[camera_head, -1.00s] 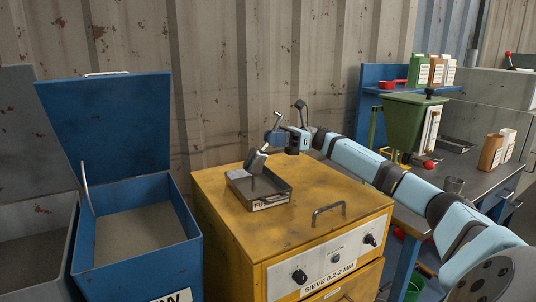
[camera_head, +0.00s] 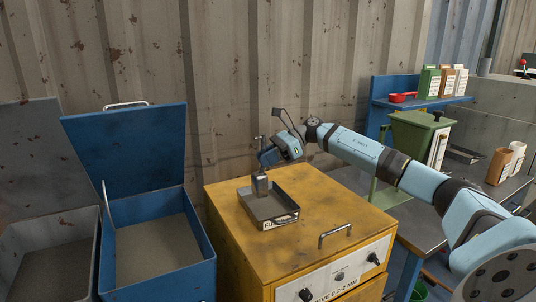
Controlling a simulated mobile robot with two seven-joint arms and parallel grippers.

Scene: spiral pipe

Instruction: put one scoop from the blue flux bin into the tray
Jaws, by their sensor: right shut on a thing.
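The blue flux bin (camera_head: 208,262) stands at the left with its lid (camera_head: 125,145) raised. Grey-brown granular material (camera_head: 150,248) fills its lower part. The tray (camera_head: 289,214), a shallow dark metal one with a white label, sits on the yellow cabinet. My right gripper (camera_head: 266,155) is above the tray's back edge, shut on the handle of a small metal scoop. The scoop (camera_head: 260,183) hangs steeply down at the tray's back left. I cannot tell whether it touches the tray or holds material. My left gripper is out of view.
The yellow cabinet (camera_head: 315,215) has a front handle and knobs. A grey bin (camera_head: 45,240) stands left of the blue one. At the right are a green hopper (camera_head: 412,145), a red scoop (camera_head: 402,98) on a blue shelf, and paper containers (camera_head: 505,162). A corrugated wall closes the back.

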